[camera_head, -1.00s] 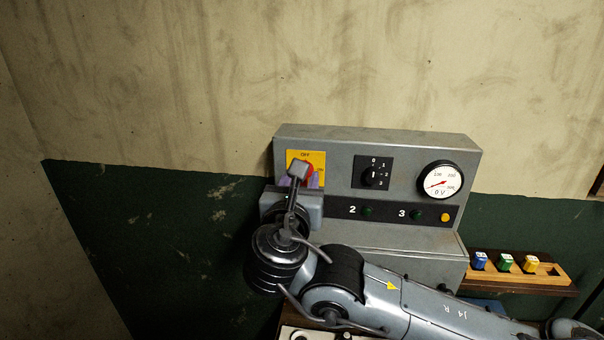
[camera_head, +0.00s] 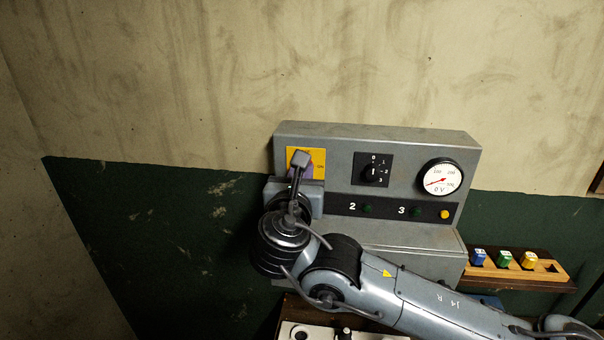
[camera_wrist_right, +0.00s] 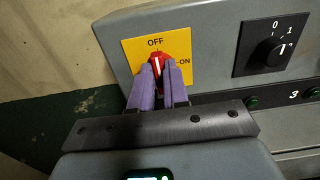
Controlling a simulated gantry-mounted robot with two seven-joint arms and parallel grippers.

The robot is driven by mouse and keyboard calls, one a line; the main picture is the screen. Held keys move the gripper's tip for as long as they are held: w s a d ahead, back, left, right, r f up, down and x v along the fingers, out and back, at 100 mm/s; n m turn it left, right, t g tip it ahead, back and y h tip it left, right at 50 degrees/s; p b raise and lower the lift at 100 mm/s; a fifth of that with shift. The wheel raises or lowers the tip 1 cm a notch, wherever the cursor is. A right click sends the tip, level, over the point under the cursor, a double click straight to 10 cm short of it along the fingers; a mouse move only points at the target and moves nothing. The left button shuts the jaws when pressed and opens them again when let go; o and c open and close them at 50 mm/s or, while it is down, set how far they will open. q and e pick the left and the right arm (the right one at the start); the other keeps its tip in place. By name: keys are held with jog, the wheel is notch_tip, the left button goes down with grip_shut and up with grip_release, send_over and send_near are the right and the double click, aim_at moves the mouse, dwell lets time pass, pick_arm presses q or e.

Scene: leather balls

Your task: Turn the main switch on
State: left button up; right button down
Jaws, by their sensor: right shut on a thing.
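The main switch is a red knob (camera_wrist_right: 157,63) on a yellow plate (camera_wrist_right: 134,54) marked OFF at the top and ON at the right. Its white line stands nearly upright, toward OFF, in the right wrist view. My right gripper (camera_wrist_right: 160,76) has its purple fingers shut on the knob, one on each side. In the head view the yellow plate (camera_head: 319,157) shows at the left of the grey control box (camera_head: 400,137), and my right gripper (camera_head: 302,174) hides the knob. My left gripper is in neither current view.
A black rotary selector (camera_head: 373,172), a round gauge reading near 0 V (camera_head: 440,178) and a yellow lamp (camera_head: 445,215) lie to the right on the box. A wooden rack (camera_head: 510,272) with coloured blocks stands at the lower right. The wall is behind.

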jog(key=m+b, duration=0.5)
jog(key=m, duration=0.1)
jog(key=m+b, duration=0.5)
jog(key=m, duration=0.1)
jog(key=m+b, duration=0.5)
jog(key=b, duration=0.1)
jog(key=shift+d+f+m, duration=0.25)
jog(key=shift+m, duration=0.15)
dwell(0.5)
jog(key=c, duration=1.1)
grip_release()
